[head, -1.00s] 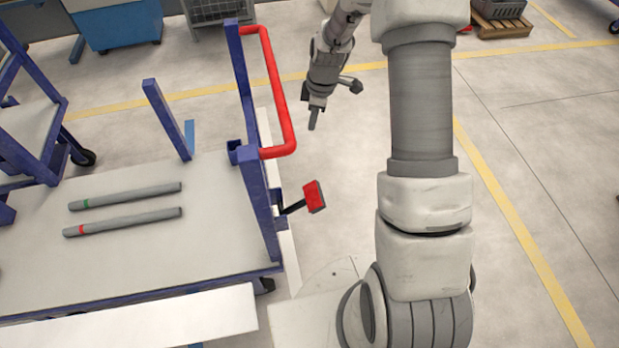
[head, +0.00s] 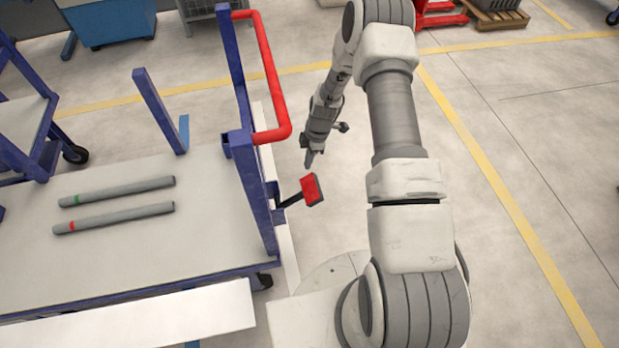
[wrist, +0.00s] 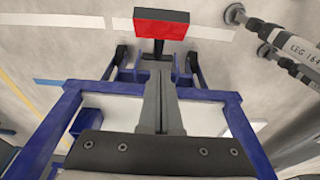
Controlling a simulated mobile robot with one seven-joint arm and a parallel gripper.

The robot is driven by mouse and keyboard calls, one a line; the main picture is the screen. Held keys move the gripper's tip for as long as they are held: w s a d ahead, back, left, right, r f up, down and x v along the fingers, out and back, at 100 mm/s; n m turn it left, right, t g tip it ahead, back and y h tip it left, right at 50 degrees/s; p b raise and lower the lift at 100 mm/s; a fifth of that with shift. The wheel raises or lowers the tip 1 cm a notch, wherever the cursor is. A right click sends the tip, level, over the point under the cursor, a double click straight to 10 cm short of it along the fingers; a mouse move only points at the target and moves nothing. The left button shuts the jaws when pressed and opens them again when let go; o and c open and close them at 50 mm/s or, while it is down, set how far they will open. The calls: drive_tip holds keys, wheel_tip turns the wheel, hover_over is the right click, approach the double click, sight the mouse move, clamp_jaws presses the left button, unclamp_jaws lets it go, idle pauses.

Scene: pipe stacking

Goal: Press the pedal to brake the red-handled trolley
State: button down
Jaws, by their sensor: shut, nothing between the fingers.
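The red pedal (head: 312,190) sticks out on a dark arm from the near right end of the trolley, below its red handle (head: 275,85). The trolley (head: 150,255) has a grey deck and a blue frame. My gripper (head: 309,161) is shut and empty, pointing down just behind the pedal in the head view, seemingly a little above it. In the wrist view my gripper's closed fingers (wrist: 160,80) point toward the red pedal (wrist: 161,25). A gap or contact between fingertips and pedal is hard to judge.
Two grey pipes, one green-banded (head: 117,191) and one red-banded (head: 114,218), lie on the trolley deck. Another blue-framed trolley (head: 25,120) stands at the left. A blue bin (head: 110,22) is at the back.

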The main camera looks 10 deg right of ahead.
drive_tip(key=b, duration=0.2)
hover_over(308, 190)
drive_tip(key=a, duration=0.2)
drive_tip(key=f, duration=0.9)
drive_tip(key=shift+d+f, duration=0.25)
drive_tip(key=shift+f, duration=0.05)
drive_tip(key=d+f, duration=0.1)
drive_tip(key=f+b, duration=0.1)
drive_tip(key=shift+d+f, duration=0.35)
drive_tip(key=shift+f, duration=0.05)
drive_tip(key=shift+d+f, duration=0.25)
drive_tip(key=shift+f, duration=0.05)
